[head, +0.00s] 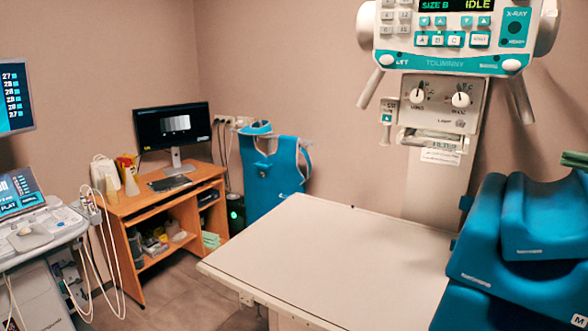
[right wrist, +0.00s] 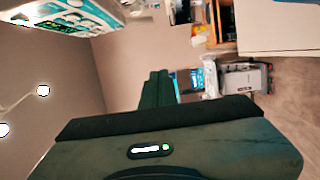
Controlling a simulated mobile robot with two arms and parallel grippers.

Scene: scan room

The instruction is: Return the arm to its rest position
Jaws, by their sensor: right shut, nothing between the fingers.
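My right gripper (right wrist: 157,88) shows in the right wrist view as two dark green fingers side by side, shut and empty, beyond the wide dark green gripper body. In the head view only the green tips of my right gripper (head: 575,159) show at the right edge, above the blue cushions. The rest of my right arm is outside the head view. My left arm and gripper are in neither view.
A pale exam table (head: 325,255) fills the middle front. Blue cushions (head: 545,215) are stacked at the right. The X-ray console (head: 445,65) hangs above the table. An orange desk (head: 160,205) with a monitor and a cart (head: 45,240) stand left.

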